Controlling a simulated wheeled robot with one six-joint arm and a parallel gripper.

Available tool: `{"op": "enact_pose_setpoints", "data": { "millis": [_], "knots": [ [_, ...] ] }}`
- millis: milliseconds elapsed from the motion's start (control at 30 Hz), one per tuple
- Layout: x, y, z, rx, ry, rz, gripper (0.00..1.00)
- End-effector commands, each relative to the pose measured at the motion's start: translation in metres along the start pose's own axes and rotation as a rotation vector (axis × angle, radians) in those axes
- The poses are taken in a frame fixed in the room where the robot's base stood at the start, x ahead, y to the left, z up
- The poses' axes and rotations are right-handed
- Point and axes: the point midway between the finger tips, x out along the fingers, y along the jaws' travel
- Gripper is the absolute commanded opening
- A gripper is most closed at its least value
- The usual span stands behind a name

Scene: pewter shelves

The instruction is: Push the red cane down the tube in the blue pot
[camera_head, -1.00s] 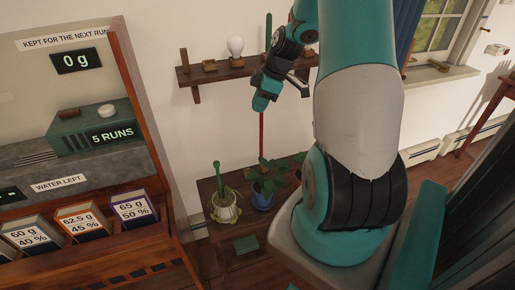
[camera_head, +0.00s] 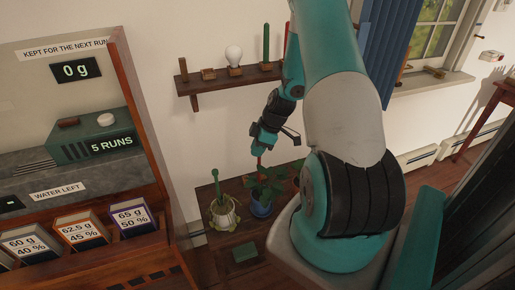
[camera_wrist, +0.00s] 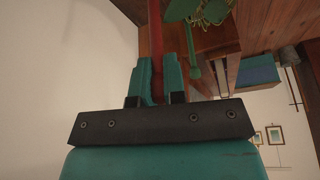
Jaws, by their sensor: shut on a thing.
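My gripper (camera_head: 262,146) is shut on the red cane (camera_head: 259,161), just above the plant in the blue pot (camera_head: 261,209). A short length of the cane shows below the gripper in the head view, close to upright. Its lower end is hidden among the leaves, and I cannot make out the tube. In the wrist view the red cane (camera_wrist: 155,45) runs between the two teal fingers of my gripper (camera_wrist: 160,72).
A green block (camera_head: 245,252) lies in front. A wall shelf (camera_head: 222,84) with a bulb (camera_head: 233,55) is above.

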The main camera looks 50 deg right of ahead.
Motion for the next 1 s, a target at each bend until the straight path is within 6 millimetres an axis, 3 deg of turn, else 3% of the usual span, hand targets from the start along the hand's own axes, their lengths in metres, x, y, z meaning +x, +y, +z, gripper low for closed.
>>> {"op": "enact_pose_setpoints", "data": {
  "millis": [167, 200, 300, 667, 1000],
  "knots": [
    [0.004, 0.0, 0.002, 0.0, 0.0, 0.0, 0.0],
    [0.003, 0.0, 0.001, 0.0, 0.0, 0.0, 0.2],
    [0.003, 0.0, 0.001, 0.001, 0.0, 0.0, 0.37],
    [-0.005, 0.001, 0.0, 0.001, 0.0, 0.002, 0.37],
    [-0.075, 0.001, 0.001, 0.001, -0.001, 0.007, 0.37]
  ]
}}
